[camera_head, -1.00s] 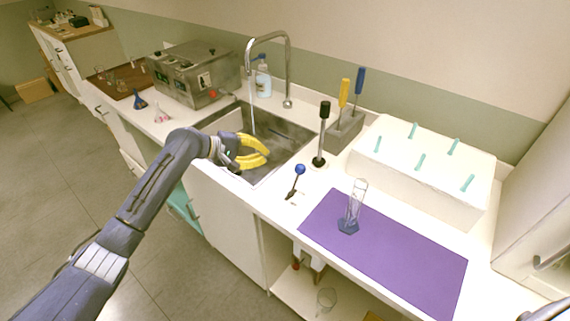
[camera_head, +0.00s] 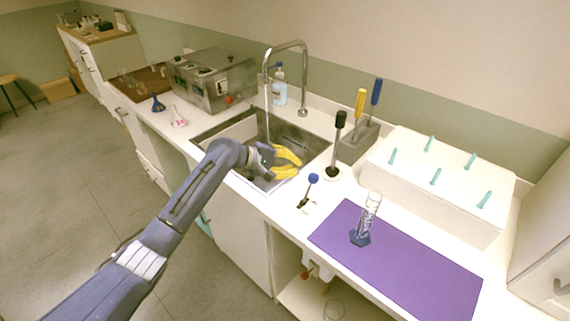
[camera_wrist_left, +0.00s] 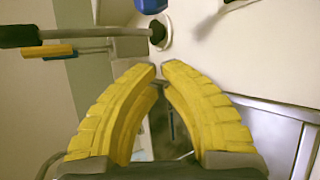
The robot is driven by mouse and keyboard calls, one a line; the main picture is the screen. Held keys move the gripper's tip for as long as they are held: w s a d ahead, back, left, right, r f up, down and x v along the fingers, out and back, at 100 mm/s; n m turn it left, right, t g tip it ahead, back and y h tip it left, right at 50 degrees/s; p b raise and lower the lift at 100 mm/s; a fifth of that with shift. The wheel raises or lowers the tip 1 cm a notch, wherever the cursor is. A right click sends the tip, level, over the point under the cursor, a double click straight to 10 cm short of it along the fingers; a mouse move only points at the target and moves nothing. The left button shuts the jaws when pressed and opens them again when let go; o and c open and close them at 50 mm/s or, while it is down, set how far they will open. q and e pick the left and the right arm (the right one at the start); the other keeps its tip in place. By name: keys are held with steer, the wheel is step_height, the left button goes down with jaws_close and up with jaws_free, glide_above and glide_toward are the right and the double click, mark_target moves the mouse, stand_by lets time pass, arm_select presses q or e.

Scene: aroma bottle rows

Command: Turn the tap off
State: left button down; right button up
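The tap (camera_head: 286,45) is a tall curved metal spout at the back of the sink. A thin pale stream (camera_head: 267,118) runs from its end into the basin. A short lever with a blue knob (camera_head: 313,179) stands on the counter right of the sink; the blue knob also shows at the top of the left wrist view (camera_wrist_left: 151,5). My left gripper (camera_head: 300,166) has yellow fingers and is over the sink's right side, left of the blue knob and apart from it. Its fingertips (camera_wrist_left: 159,68) are a little apart, with nothing between them. My right gripper is out of view.
A black-handled upright tool (camera_head: 338,140) stands close behind the lever. A grey rack (camera_head: 360,140) holds yellow and blue-handled tools. A glass cylinder (camera_head: 370,213) stands on a purple mat (camera_head: 420,265). A white box with teal pegs (camera_head: 440,195) is at right.

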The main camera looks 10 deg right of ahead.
arm_select(q)
steer(key=x, duration=0.4)
steer(key=shift+d, duration=0.1)
steer(key=shift+s+r, duration=0.2)
steer(key=shift+s, duration=0.35)
steer(key=shift+s+r, duration=0.25)
steer(key=shift+s, duration=0.4)
steer(key=shift+s+r, duration=0.2)
steer(key=shift+s, duration=0.45)
steer(key=shift+a, duration=0.25)
